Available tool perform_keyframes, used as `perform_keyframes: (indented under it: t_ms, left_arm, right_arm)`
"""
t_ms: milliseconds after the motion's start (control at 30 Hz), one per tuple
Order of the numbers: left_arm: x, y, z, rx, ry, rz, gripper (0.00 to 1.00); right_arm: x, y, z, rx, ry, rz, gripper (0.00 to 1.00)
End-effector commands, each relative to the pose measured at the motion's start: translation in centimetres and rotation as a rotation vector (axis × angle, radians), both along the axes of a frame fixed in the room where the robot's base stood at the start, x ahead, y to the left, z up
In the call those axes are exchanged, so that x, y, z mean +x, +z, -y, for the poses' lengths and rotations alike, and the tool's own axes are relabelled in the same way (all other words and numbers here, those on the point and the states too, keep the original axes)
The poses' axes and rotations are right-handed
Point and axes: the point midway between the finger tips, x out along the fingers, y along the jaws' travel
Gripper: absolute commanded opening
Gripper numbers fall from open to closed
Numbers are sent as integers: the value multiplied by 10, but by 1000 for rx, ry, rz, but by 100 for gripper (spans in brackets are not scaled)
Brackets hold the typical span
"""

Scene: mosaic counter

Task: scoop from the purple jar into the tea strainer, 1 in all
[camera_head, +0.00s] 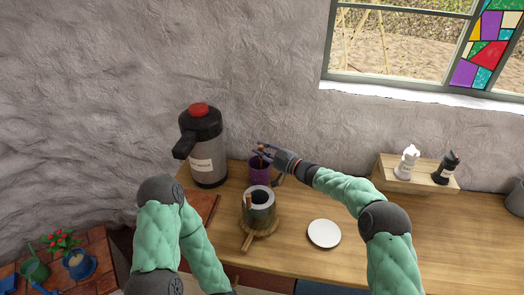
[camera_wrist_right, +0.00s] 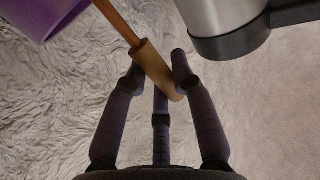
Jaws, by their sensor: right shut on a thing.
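The purple jar (camera_head: 260,172) stands on the counter, and part of it shows at the top left of the right wrist view (camera_wrist_right: 38,14). My right gripper (camera_head: 265,154) is just above the jar, shut on the pale wooden handle of a scoop (camera_wrist_right: 157,68). The scoop's thinner brown shaft runs toward the jar; its far end is hidden. A grey-rimmed vessel (camera_head: 259,213) with a dark opening, likely holding the tea strainer, stands in front of the jar on a round wooden board (camera_head: 248,241). My left gripper is out of view; its arm runs off the bottom edge.
A tall flask (camera_head: 208,160) with a red cap stands left of the jar. A white saucer (camera_head: 324,234) lies to the right of the board. A wooden shelf (camera_head: 418,180) with two small bottles is at the right. The counter's right part is clear.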

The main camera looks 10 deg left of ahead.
Motion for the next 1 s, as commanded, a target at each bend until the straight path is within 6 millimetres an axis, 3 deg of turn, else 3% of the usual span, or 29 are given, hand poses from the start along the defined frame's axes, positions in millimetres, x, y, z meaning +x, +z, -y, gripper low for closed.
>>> perform_keyframes:
  t_ms: [267, 1000]
  left_arm:
    - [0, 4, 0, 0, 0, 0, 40]
    - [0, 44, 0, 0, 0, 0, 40]
  right_arm:
    - [0, 6, 0, 0, 0, 1, 0]
    - [0, 57, 0, 0, 0, 1, 0]
